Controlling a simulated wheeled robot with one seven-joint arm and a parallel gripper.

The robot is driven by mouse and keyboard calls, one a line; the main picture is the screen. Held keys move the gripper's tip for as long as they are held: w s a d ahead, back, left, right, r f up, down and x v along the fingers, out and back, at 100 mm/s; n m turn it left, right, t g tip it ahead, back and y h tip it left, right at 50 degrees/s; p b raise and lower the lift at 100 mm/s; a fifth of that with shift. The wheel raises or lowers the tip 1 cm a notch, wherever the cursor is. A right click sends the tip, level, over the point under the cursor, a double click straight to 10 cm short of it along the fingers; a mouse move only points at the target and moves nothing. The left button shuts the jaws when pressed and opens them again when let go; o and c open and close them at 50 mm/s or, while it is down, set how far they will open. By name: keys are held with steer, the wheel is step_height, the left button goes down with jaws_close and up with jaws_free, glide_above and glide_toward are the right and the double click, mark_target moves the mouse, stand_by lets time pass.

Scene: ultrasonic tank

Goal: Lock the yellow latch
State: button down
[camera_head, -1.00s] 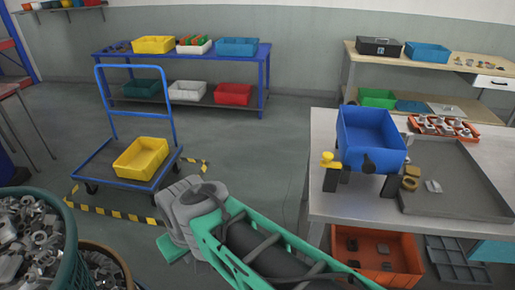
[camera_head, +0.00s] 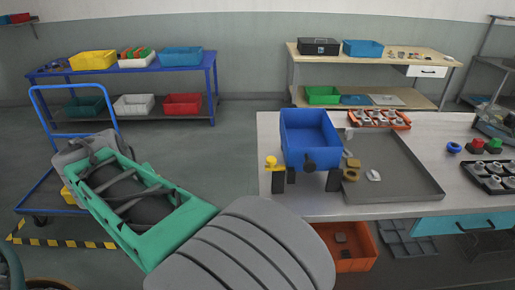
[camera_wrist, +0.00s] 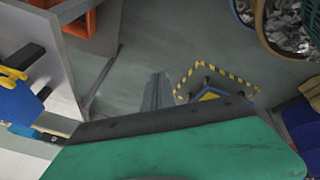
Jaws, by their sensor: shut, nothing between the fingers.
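The yellow latch (camera_head: 271,162) sits at the left side of the blue tank (camera_head: 310,152), above a dark leg at the near left of the metal table. A yellow part that looks like this latch (camera_wrist: 12,76) also shows at the left edge of the wrist view, beside the blue tank (camera_wrist: 22,106). My gripper (camera_wrist: 160,78) shows as narrow grey fingers in the middle of the wrist view, shut and empty. It points at the floor, apart from the latch and the tank. In the head view my arm reaches left, and I cannot make out the gripper.
The metal table (camera_head: 430,205) holds a grey tray (camera_head: 395,172) and an orange rack (camera_head: 378,118). An orange bin (camera_head: 352,255) stands below it. A blue trolley (camera_head: 37,200) stands left on the floor, partly behind my arm. Parts baskets (camera_wrist: 275,40) show in the wrist view.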

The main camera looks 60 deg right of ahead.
steer(key=s+d+r+m+g+p, duration=0.1)
steer(key=s+d+r+m+g, duration=0.1)
steer(key=d, duration=0.6)
steer(key=s+d+r+m+g+h+p, duration=0.1)
steer(key=s+d+r+m+g, duration=0.1)
steer(key=s+d+r+m, duration=0.2)
steer(key=s+d+r+m+g+p, duration=0.1)
steer(key=s+d+r+m+g, duration=0.1)
steer(key=d, duration=0.9)
steer(key=shift+s+d+r+m+h, duration=0.4)
steer(key=shift+s+r+m, duration=0.3)
steer(key=shift+s+m, duration=0.3)
steer(key=shift+w, duration=0.1)
steer(key=s+d+f, duration=0.5)
steer(key=s+f, duration=0.1)
steer(key=f, duration=0.3)
steer(key=shift+s+d+b, duration=0.35)
steer(key=shift+d+b, duration=0.05)
